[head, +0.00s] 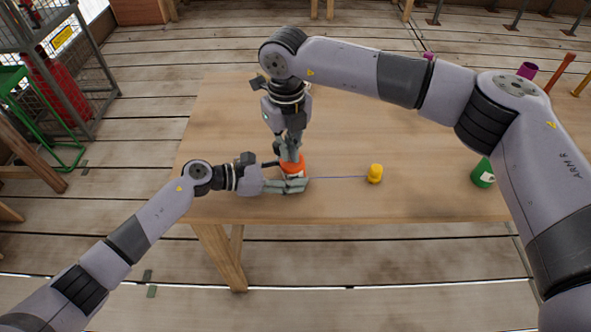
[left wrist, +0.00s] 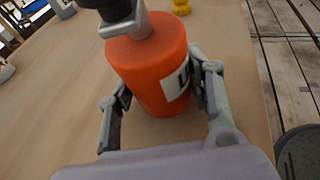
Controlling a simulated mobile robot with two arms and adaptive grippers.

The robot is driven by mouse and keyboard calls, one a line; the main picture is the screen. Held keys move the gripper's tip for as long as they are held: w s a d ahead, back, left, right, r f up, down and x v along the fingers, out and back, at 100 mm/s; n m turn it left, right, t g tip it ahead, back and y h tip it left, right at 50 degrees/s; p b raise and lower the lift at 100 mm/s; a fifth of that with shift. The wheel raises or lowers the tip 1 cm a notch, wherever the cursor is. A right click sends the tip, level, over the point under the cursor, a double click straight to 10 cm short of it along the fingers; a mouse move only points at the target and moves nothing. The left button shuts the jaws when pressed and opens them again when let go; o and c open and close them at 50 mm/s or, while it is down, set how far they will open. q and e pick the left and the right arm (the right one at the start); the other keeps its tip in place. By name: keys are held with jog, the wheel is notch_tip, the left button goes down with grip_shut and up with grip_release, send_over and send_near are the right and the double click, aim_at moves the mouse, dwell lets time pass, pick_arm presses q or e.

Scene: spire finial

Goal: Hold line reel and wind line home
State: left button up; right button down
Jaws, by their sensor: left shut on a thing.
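The orange line reel (head: 293,167) stands upright on the wooden table near its front edge. My left gripper (head: 287,175) is shut around its sides; in the left wrist view a finger lies on each side of the reel (left wrist: 150,62), which bears a white label. My right gripper (head: 289,148) points down at the top of the reel. A dark and grey part (left wrist: 124,18) covers the reel's top there, and whether the right fingers grip anything is hidden. A thin blue line (head: 335,177) runs right from the reel to a small yellow piece (head: 375,174).
A green can (head: 483,174) stands at the right of the table (head: 345,115), partly behind my right arm. Purple and orange items show at the far right.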

jog(key=shift+s+a+r, duration=0.1)
jog(key=shift+a, duration=0.1)
notch_tip(320, 180, up, 7)
dwell(0.7)
jog(key=shift+d, duration=0.1)
jog(key=shift+s+d+f, duration=0.2)
jog(key=shift+d+f, duration=0.15)
jog(key=shift+f, duration=0.3)
jog(key=shift+s+d+f, duration=0.25)
jog(key=shift+d+f, duration=0.05)
jog(key=shift+f, duration=0.3)
jog(key=shift+s+d+f, duration=0.2)
jog(key=shift+d+f, duration=0.15)
jog(key=shift+f, duration=0.3)
jog(key=shift+f, duration=0.1)
dwell(0.8)
jog(key=shift+f, duration=1.4)
